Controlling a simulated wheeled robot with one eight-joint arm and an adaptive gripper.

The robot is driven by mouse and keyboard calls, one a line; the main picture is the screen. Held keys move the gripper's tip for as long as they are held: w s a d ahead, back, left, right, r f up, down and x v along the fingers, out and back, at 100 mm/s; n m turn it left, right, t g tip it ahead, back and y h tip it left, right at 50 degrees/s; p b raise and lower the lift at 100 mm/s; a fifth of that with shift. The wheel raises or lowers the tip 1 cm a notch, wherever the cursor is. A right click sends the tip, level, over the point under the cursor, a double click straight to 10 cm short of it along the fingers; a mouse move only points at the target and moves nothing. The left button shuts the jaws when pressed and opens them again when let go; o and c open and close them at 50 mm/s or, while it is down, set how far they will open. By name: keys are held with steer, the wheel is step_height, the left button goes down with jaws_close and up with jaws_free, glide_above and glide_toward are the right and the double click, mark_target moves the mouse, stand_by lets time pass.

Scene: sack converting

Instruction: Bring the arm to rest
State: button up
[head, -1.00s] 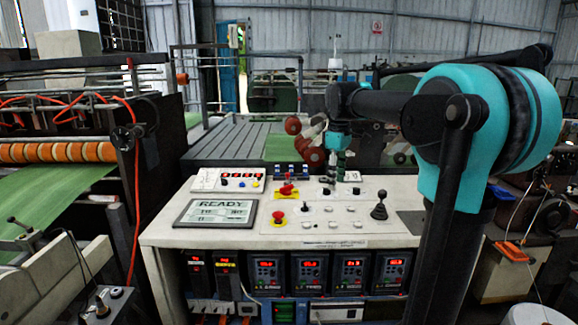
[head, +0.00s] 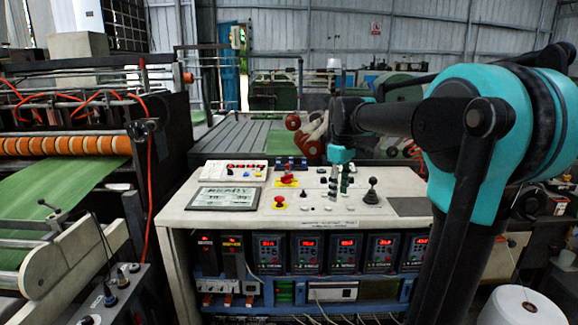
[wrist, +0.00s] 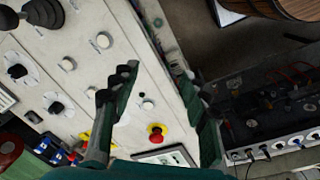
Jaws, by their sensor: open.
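My arm reaches from the right of the head view over the back of a white control console (head: 405,207). My gripper (head: 338,182) hangs fingers-down above the console top, left of the black joystick. In the wrist view my gripper (wrist: 160,100) has its two green-black fingers spread wide, with nothing between them but the panel behind. A red emergency button (wrist: 157,131) and white knobs show beyond the fingers. I cannot tell how far the fingertips are above the panel.
The joystick (head: 371,190) stands to the right. A roller machine with green sheet (head: 62,195) is at left. A white roll (head: 521,308) sits at lower right.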

steer(key=s+d+f+m+t, duration=0.1)
steer(key=s+f+m, duration=0.4)
steer(key=s+f, duration=0.6)
steer(key=s+d+f+m+t, duration=0.2)
steer(key=s+f+m, duration=0.3)
steer(key=s+f, duration=0.6)
step_height(320, 180, down, 3)
steer(key=shift+d+r, duration=0.1)
steer(key=shift+d, duration=0.25)
